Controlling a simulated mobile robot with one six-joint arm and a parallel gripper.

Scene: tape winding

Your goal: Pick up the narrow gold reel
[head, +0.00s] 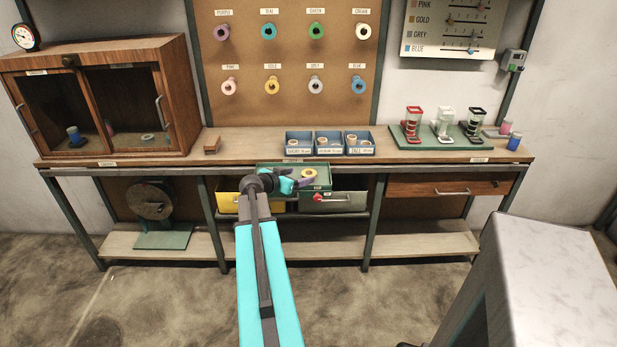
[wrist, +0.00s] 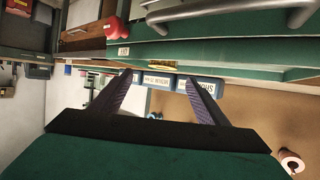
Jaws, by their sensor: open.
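A small gold reel (head: 308,173) lies in the head view on the green surface at the bench's middle front, close to my gripper (head: 301,182). Another gold reel (head: 271,86) hangs on the pegboard under a gold label. I cannot tell the width of either. My gripper's fingers also show in the wrist view (wrist: 160,85), spread apart with nothing between them.
Blue bins (head: 330,151) with pale rings stand on the bench just behind. A red knob (head: 318,197) and a drawer handle (head: 345,199) are close below the gripper. A glass-door cabinet (head: 100,100) is at left; dispensers (head: 443,124) stand at right.

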